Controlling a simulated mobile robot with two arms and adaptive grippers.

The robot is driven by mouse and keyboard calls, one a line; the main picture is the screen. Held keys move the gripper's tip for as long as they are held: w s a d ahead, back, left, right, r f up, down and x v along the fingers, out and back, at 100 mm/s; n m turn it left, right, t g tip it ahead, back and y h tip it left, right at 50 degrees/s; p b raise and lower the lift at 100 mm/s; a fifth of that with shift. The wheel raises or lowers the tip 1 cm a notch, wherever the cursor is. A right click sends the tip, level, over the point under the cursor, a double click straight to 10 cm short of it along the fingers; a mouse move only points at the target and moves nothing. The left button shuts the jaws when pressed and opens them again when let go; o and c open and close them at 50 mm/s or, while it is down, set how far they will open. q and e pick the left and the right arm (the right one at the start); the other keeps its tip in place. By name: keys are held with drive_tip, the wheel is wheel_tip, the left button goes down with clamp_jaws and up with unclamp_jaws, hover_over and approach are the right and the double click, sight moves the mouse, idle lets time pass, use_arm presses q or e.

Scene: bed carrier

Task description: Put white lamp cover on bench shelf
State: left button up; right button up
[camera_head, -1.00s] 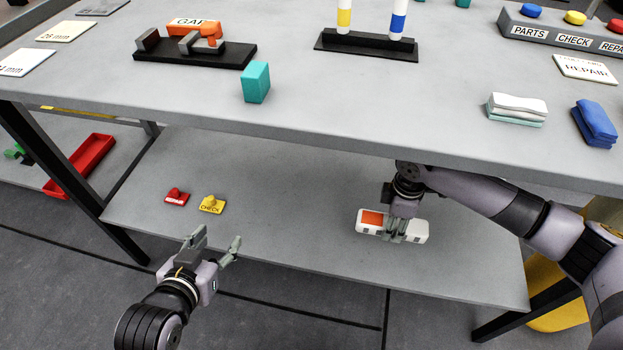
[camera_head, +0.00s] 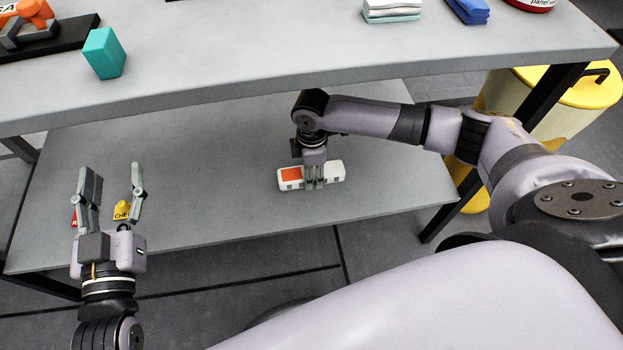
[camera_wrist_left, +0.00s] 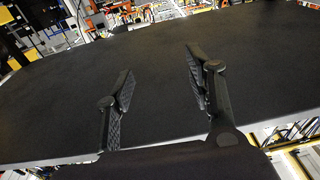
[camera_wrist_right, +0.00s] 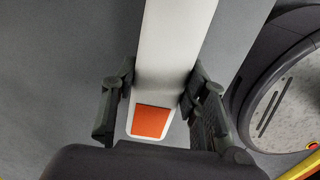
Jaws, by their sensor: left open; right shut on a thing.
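The white lamp cover (camera_head: 333,170), a long white piece with an orange patch at one end, is over the bench shelf (camera_head: 210,150), the grey lower board. My right gripper (camera_head: 314,180) is shut on it from above. In the right wrist view the cover (camera_wrist_right: 172,50) runs between the two fingers (camera_wrist_right: 155,105), orange patch near the palm. I cannot tell whether it touches the shelf. My left gripper (camera_head: 112,185) is open and empty by the shelf's front edge at the left. Its spread fingers also show in the left wrist view (camera_wrist_left: 160,90).
A yellow tag (camera_head: 121,209) and a partly hidden red one lie on the shelf behind my left gripper. The bench top (camera_head: 240,50) overhangs the shelf, with a teal block (camera_head: 104,54) on it. A yellow bin (camera_head: 575,88) stands at right. The shelf's middle is clear.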

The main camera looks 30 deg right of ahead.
wheel_tip(320, 180, down, 3)
drive_tip(key=shift+f+b, duration=0.15)
drive_tip(key=shift+b, duration=0.55)
drive_tip(key=shift+f, duration=0.1)
use_arm(q)
wheel_tip(320, 180, up, 6)
drive_tip(key=s+t+h, duration=0.1)
drive_tip(key=t, duration=0.3)
drive_tip(key=shift+s+d+r, duration=0.25)
drive_tip(key=shift+s, duration=0.1)
use_arm(e)
drive_tip(key=o, duration=1.1)
drive_tip(key=shift+f, duration=0.15)
use_arm(q)
drive_tip(key=shift+f, duration=0.1)
use_arm(e)
drive_tip(key=shift+o, duration=0.2)
